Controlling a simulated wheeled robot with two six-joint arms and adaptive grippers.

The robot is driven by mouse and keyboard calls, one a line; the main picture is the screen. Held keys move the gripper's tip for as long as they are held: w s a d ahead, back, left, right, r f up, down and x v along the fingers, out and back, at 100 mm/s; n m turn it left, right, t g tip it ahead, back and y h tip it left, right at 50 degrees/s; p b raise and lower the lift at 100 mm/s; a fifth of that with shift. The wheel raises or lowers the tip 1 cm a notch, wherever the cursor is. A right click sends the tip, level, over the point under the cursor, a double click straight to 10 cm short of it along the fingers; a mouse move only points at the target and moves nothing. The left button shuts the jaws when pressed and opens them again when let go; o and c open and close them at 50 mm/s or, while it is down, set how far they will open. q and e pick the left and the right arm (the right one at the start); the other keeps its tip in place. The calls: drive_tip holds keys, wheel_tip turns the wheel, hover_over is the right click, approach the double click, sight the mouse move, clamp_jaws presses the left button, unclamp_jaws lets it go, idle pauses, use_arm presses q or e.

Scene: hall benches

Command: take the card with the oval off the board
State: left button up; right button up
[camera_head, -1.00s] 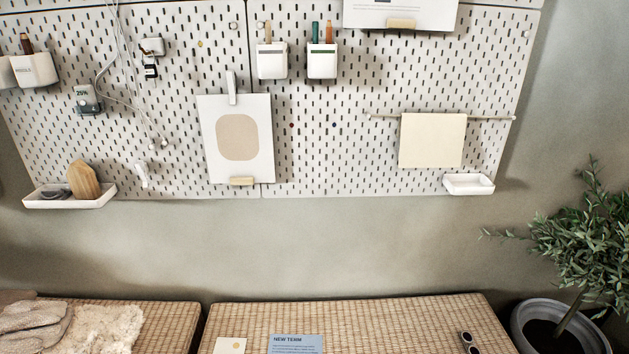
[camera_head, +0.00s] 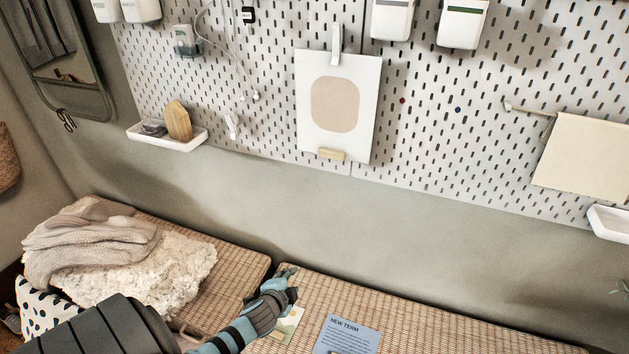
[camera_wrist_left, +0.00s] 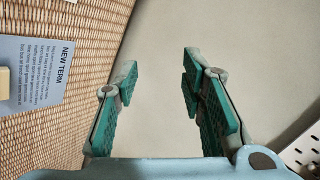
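The white card with the beige oval (camera_head: 335,104) hangs on the white pegboard (camera_head: 430,140) in the head view. A white clip (camera_head: 337,44) is at its top edge and a small wooden block (camera_head: 331,154) at its bottom edge. My left gripper (camera_head: 287,272) is low in the head view, in front of the woven benches, below the card and apart from it. In the left wrist view its two teal fingers (camera_wrist_left: 158,85) stand apart with nothing between them. The card does not show in that view. My right gripper is in neither view.
A shelf tray (camera_head: 165,138) and a cream cloth on a rail (camera_head: 585,155) are on the board either side of the card. Below are woven benches (camera_head: 450,325) with a fluffy throw (camera_head: 160,275) and a blue "NEW TERM" sheet (camera_head: 347,337). The wall below the card is bare.

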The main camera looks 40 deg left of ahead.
use_arm(q)
drive_tip(key=w+r+m+t, duration=0.1)
drive_tip(key=w+r, duration=0.2)
drive_tip(key=r, duration=0.3)
drive_tip(key=w+r+m+t+y, duration=0.1)
drive_tip(key=w+r+t, duration=0.1)
drive_tip(key=r, duration=0.4)
drive_tip(key=w+r+m+t, duration=0.1)
drive_tip(key=w+r, duration=0.2)
drive_tip(key=r, duration=0.3)
drive_tip(key=m+t, duration=0.3)
approach(330, 156)
drive_tip(key=x, duration=0.8)
drive_tip(key=shift+b, duration=0.35)
clamp_jaws()
